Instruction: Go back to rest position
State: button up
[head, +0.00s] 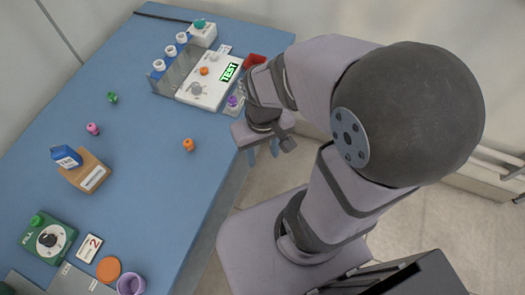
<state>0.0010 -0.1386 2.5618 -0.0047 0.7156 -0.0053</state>
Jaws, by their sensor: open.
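My gripper (263,154) hangs at the right edge of the blue table (150,165), its fingers pointing down. The two fingers stand apart with nothing seen between them. The arm is folded over my base to the right of the table. The gripper is below a white device with a lit green display reading TEST (229,72) and a purple knob or cap (232,101). An orange piece (188,145) lies on the table to the left of the gripper, apart from it.
Green (112,97) and pink (93,129) pieces lie on the table. A blue tag item (66,156) stands in a wooden block (87,174). A green FILL box (47,240), an orange disc (108,270) and a purple cup (131,284) are at the near end. The table's middle is mostly clear.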

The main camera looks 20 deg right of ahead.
notch_tip(320, 180, up, 5)
jog(key=p, duration=0.4)
jog(key=shift+f+p, duration=0.1)
jog(key=shift+p, duration=0.3)
dwell(0.6)
